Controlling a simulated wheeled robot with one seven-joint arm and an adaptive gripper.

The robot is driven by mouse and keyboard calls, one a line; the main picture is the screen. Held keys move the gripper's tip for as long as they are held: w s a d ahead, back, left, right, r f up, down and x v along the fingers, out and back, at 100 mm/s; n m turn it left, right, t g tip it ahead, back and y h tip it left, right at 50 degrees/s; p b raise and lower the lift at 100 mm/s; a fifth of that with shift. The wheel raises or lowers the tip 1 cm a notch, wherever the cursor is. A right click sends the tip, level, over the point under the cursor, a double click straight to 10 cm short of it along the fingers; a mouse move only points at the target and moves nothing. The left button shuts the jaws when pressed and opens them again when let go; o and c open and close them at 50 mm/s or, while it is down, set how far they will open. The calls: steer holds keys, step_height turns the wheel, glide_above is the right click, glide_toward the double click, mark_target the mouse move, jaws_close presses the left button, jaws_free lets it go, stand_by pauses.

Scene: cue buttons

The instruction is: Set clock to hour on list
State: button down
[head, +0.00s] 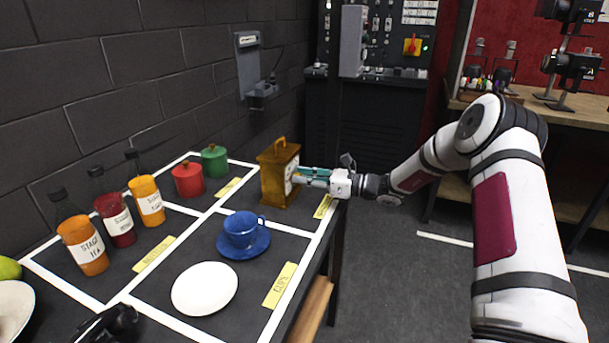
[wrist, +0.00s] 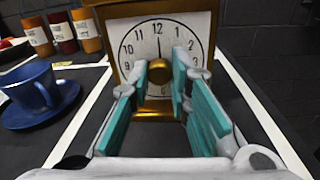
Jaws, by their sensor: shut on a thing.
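A brass-coloured clock (head: 280,175) stands upright at the far right of the black table, its white face turned toward my arm. In the wrist view the clock face (wrist: 128,38) shows black numerals. A dark hand points up at about 12; any other hand is hidden by my fingers. My gripper (head: 302,176) is at the front of the clock. Its teal fingers (wrist: 160,78) are shut on a small gold knob (wrist: 159,66) at the middle of the face. No readable list shows in either view.
A blue cup (head: 242,228) on a saucer and a white plate (head: 204,288) are left of and nearer than the clock. Red (head: 188,180) and green (head: 214,161) lidded pots and several labelled bottles (head: 146,200) line the wall side. White tape divides the table.

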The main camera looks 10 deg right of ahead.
steer(key=m+p, duration=0.1)
steer(key=m, duration=0.5)
steer(key=shift+f, duration=0.1)
steer(key=shift+m, duration=0.4)
steer(key=c, duration=1.5)
jaws_free()
steer(key=shift+o, duration=0.2)
steer(key=shift+d, duration=0.1)
steer(key=v, duration=1.2)
steer(key=shift+f, duration=0.2)
